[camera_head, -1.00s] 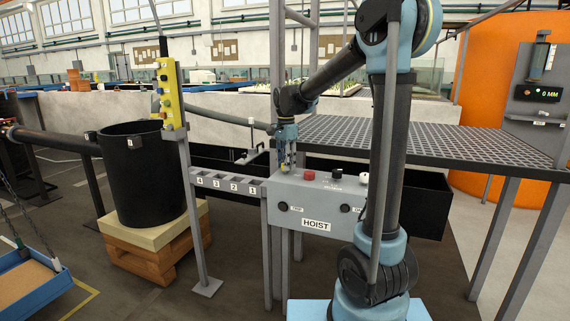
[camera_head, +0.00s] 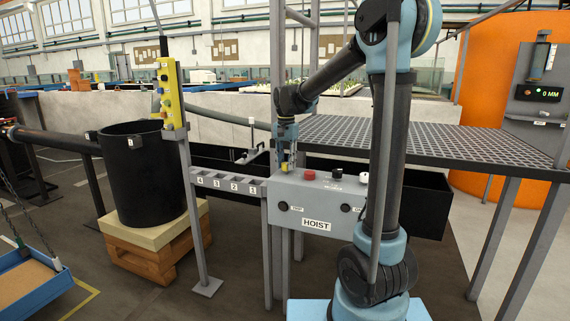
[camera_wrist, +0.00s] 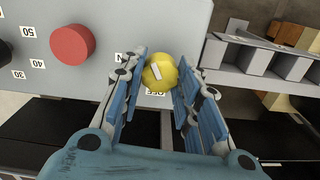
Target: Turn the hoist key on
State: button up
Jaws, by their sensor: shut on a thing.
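The hoist key is a round yellow knob (camera_wrist: 160,73) with a white pointer bar, on the grey hoist panel. In the wrist view the bar slants slightly, its lower end toward a partly covered OFF label (camera_wrist: 158,93). A second partly hidden label (camera_wrist: 119,58), ending in N, is left of the knob. My gripper (camera_wrist: 161,77) has its blue fingers on both sides of the knob and is shut on it. In the head view my gripper (camera_head: 287,163) is at the upper left of the HOIST panel (camera_head: 305,205), and the fingers mostly hide the knob.
A red button (camera_wrist: 72,44) is beside the knob; it also shows in the head view (camera_head: 309,175). A black knob (camera_head: 337,172) and a white knob (camera_head: 363,178) are farther right. A numbered rack (camera_head: 230,183) adjoins the panel. A metal grating (camera_head: 400,138) lies behind it.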

aim_at(286, 163)
jog(key=n, duration=0.6)
jog(key=shift+w, duration=0.2)
jog(key=n, duration=0.6)
dwell(0.4)
jog(key=shift+w, duration=0.1)
jog(key=o, duration=1)
jog(key=shift+o, duration=0.4)
notch_tip(286, 163, up, 12)
jog(key=shift+s, duration=0.25)
